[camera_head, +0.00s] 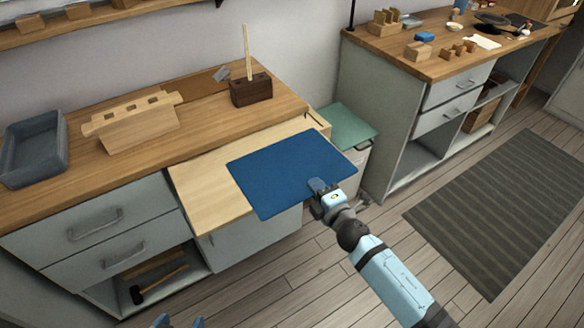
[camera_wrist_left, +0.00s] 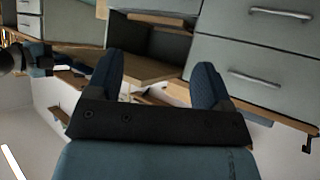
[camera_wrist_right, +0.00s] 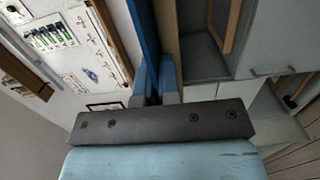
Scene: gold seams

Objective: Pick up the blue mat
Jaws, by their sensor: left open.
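The blue mat (camera_head: 285,170) is a flat dark blue sheet over the light wooden pull-out board (camera_head: 205,200), reaching past its front and right edges. I cannot tell clearly whether it touches the board. My right gripper (camera_head: 318,187) is at the mat's front right edge, one finger on top. In the right wrist view the mat (camera_wrist_right: 142,30) shows edge-on between the close fingers (camera_wrist_right: 154,75), so the gripper is shut on it. My left gripper (camera_head: 180,321) is at the bottom of the head view, away from the mat; in the left wrist view its fingers (camera_wrist_left: 155,85) are wide apart and empty.
The counter (camera_head: 195,125) holds a grey tray (camera_head: 35,150), a wooden rack (camera_head: 135,125) and a dark block (camera_head: 250,90) with sticks. A green-lidded bin (camera_head: 345,125) stands right of the board. A second bench (camera_head: 440,60) and striped rug (camera_head: 500,215) lie further right.

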